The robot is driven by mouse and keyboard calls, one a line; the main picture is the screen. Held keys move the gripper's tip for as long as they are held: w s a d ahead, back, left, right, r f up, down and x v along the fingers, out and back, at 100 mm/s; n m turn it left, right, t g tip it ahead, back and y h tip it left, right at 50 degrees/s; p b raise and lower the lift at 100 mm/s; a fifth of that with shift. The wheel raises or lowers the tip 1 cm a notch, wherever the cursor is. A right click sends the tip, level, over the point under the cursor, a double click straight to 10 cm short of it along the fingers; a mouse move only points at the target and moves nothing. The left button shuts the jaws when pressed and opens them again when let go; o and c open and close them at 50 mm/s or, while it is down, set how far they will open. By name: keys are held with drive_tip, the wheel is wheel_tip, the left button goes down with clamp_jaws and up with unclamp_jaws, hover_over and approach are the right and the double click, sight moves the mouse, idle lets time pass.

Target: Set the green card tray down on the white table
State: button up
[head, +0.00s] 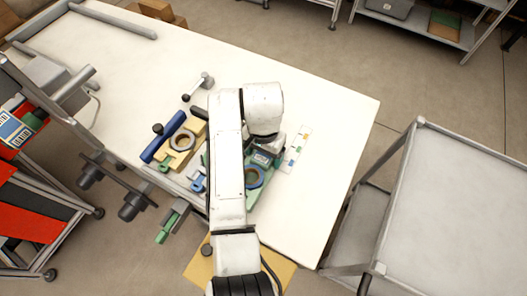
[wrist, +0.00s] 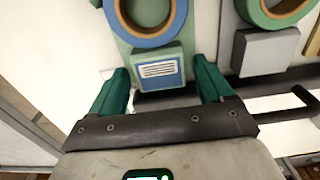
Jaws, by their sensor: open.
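The green card tray (head: 262,188) appears over the white table (head: 325,120), partly covered by my arm in the head view. It carries a blue-rimmed reel and, at its near end in the wrist view (wrist: 172,52), a blue-and-white card. My gripper (wrist: 161,70) is open, its two green fingers spread on either side of the card end, with a gap visible beside them. In the head view the fingertips are hidden by my arm. I cannot tell whether the tray rests fully on the table.
A yellow tray with a reel (head: 183,141) and a blue-handled tool (head: 163,136) lie left of my arm. A white strip with coloured squares (head: 296,148) lies right.

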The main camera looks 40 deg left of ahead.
wheel_tip(320, 180, up, 12)
drive_tip(key=p, duration=0.1)
idle(0.4)
idle(0.4)
